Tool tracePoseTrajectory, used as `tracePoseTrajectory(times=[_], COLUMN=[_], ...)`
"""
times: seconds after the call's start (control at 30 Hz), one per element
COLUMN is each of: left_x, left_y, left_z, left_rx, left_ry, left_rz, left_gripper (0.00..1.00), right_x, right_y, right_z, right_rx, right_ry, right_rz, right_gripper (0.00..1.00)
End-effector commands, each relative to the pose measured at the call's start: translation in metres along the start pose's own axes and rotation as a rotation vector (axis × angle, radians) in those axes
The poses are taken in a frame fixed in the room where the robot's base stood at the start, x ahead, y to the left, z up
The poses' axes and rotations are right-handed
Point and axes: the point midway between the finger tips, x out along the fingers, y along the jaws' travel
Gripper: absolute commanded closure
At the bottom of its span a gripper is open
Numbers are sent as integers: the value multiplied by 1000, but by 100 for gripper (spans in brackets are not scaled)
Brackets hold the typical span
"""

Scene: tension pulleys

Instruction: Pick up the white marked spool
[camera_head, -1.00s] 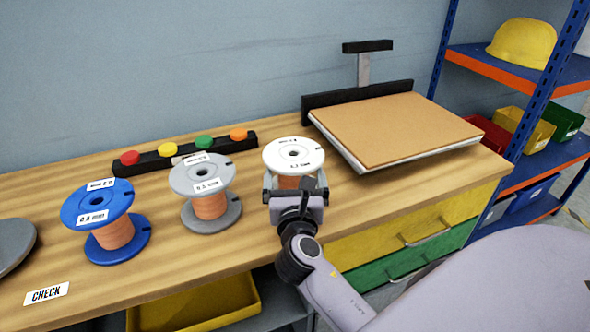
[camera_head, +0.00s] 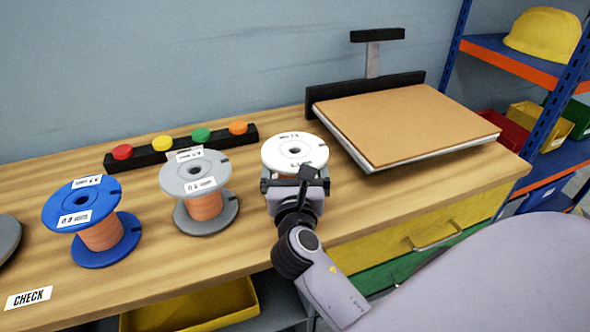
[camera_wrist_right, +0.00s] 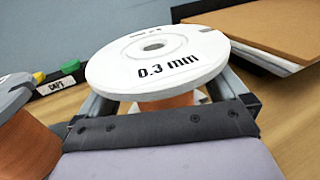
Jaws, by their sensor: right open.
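The white marked spool (camera_head: 294,149) stands upright on the wooden bench in the head view. In the right wrist view the white spool (camera_wrist_right: 157,60) fills the middle, its top flange reading "0.3 mm" above copper-coloured wire. My right gripper (camera_head: 295,183) is at the near side of this spool, below its top flange. In the wrist view its fingers (camera_wrist_right: 160,100) are apart on either side of the wire core. I cannot tell whether they touch it. The gripper hides the spool's lower part in the head view. My left gripper is not in view.
A grey spool (camera_head: 197,174) stands left of the white one, and a blue spool (camera_head: 88,205) further left. A black bar (camera_head: 182,149) with coloured knobs lies behind them. A brown board (camera_head: 405,128) on a stand is to the right. A CHECK label (camera_head: 29,298) lies front left.

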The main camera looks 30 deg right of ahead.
Motion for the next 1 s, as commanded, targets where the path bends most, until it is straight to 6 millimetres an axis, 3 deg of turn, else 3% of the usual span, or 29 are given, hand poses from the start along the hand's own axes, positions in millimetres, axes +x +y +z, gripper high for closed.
tracePoseTrajectory(times=[0.03,0.2,0.27,0.3,0.53,0.67,0.77,1.0], left_x=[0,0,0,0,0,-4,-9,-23], left_y=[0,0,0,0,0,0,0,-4], left_z=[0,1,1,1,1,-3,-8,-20], left_rx=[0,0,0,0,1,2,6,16], left_ry=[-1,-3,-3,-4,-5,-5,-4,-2], left_rz=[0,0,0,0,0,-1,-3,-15], left_gripper=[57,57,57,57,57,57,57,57], right_x=[0,0,0,0,0,0,0,0], right_y=[0,0,0,0,0,0,0,0], right_z=[0,0,0,3,4,18,37,103], right_rx=[0,0,0,2,2,4,5,7], right_ry=[0,0,0,-6,-6,-9,-9,-13], right_rz=[0,0,0,1,1,0,0,1], right_gripper=[6,62,81,86,86,86,86,86])
